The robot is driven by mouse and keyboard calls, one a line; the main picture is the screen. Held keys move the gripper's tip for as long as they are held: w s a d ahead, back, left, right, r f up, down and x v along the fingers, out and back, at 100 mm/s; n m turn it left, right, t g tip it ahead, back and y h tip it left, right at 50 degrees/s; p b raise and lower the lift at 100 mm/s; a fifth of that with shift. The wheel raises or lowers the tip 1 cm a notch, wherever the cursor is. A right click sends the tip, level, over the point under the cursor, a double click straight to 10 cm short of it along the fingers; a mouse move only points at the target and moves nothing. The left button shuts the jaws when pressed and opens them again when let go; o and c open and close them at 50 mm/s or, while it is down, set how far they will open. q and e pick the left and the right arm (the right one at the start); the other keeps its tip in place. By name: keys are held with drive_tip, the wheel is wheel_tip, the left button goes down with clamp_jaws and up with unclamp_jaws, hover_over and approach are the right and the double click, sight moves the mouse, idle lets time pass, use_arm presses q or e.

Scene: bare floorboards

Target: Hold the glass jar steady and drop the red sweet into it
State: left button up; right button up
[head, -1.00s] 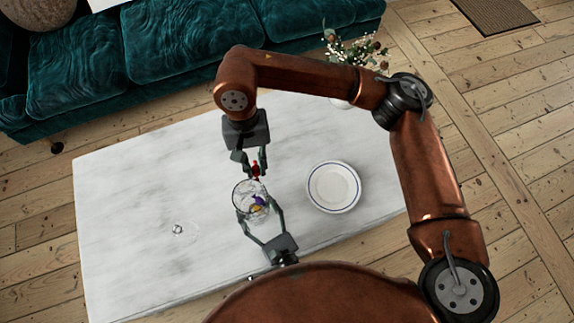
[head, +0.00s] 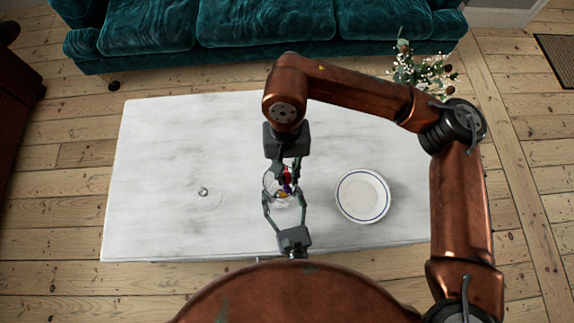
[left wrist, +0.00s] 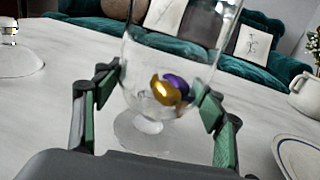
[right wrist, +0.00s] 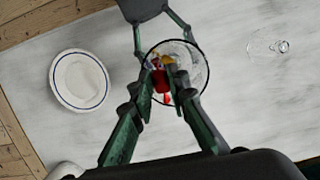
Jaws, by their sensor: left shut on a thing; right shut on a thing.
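The clear glass jar (head: 269,186) stands upright on the white table, with gold and purple sweets inside. It shows closer in the left wrist view (left wrist: 160,62), its top cut off. My left gripper (head: 284,199) is shut around the jar, one finger on each side. My right gripper (head: 287,168) points down over the jar, shut on the red sweet (head: 287,175). In the right wrist view the red sweet (right wrist: 161,82) lies within the outline of the jar's round rim (right wrist: 207,75). Its exact height against the rim is hard to tell.
A white plate with a blue ring (head: 362,196) lies right of the jar. A clear glass lid with a silver knob (head: 203,192) lies to the left on the table (head: 150,150). A vase of flowers (head: 420,72) stands at the back right; a teal sofa (head: 265,22) is behind.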

drive_tip(key=shift+f, duration=0.3)
drive_tip(key=o, duration=0.8)
drive_tip(key=shift+o, duration=0.2)
drive_tip(key=v, duration=1.2)
